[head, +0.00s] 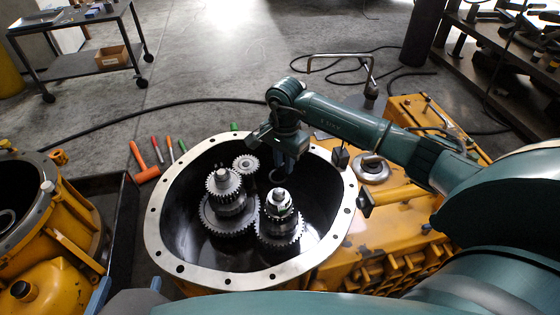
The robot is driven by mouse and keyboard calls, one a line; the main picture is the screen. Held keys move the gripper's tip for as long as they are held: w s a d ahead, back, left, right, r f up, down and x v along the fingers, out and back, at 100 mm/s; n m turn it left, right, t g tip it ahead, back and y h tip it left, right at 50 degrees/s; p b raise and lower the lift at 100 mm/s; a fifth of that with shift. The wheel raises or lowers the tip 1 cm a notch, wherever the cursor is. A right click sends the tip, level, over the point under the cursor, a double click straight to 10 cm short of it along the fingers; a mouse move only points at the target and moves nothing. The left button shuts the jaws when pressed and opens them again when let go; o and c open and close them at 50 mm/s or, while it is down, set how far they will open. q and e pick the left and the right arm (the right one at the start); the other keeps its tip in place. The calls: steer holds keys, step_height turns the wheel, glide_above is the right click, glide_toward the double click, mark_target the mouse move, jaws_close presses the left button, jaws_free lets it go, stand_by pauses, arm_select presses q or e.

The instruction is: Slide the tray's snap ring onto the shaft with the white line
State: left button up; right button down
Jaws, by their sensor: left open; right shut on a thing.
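My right gripper (284,165) reaches in from the right over the open round housing (160,240). It is shut on a thin dark ring (278,176), seemingly the snap ring, above and slightly behind the right gear shaft (279,197). The ring looks apart from the shaft. This shaft stands upright and has a pale mark near its top; I cannot tell for sure that it is the white line. The left gear shaft (218,186) stands upright beside it. My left gripper (127,287) is open and empty at the bottom left, partly cut off by the frame edge.
A smaller gear (246,164) stands behind both shafts. The bolted housing rim surrounds the gears. A dark tray-like edge (127,220) lies left of the housing. An orange hammer (142,165) and several tools lie on the floor behind. A second yellow housing (60,225) is at left.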

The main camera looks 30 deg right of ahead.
step_height(320, 180, down, 4)
steer(key=shift+s+r+b, duration=0.1)
steer(key=shift+s+b, duration=0.05)
steer(key=shift+b, duration=1.1)
steer(key=shift+f+b, duration=0.55)
steer(key=shift+f, duration=0.2)
arm_select(q)
steer(key=d+m+t+h, duration=0.1)
steer(key=t, duration=0.1)
steer(key=shift+w+d+r+t+h, duration=0.1)
steer(key=shift+t+h, duration=0.3)
arm_select(e)
steer(key=shift+f, duration=0.1)
arm_select(q)
steer(key=shift+r, duration=0.1)
arm_select(e)
steer(key=shift+r, duration=0.2)
arm_select(q)
steer(key=shift+f, duration=0.25)
arm_select(e)
steer(key=shift+f, duration=0.35)
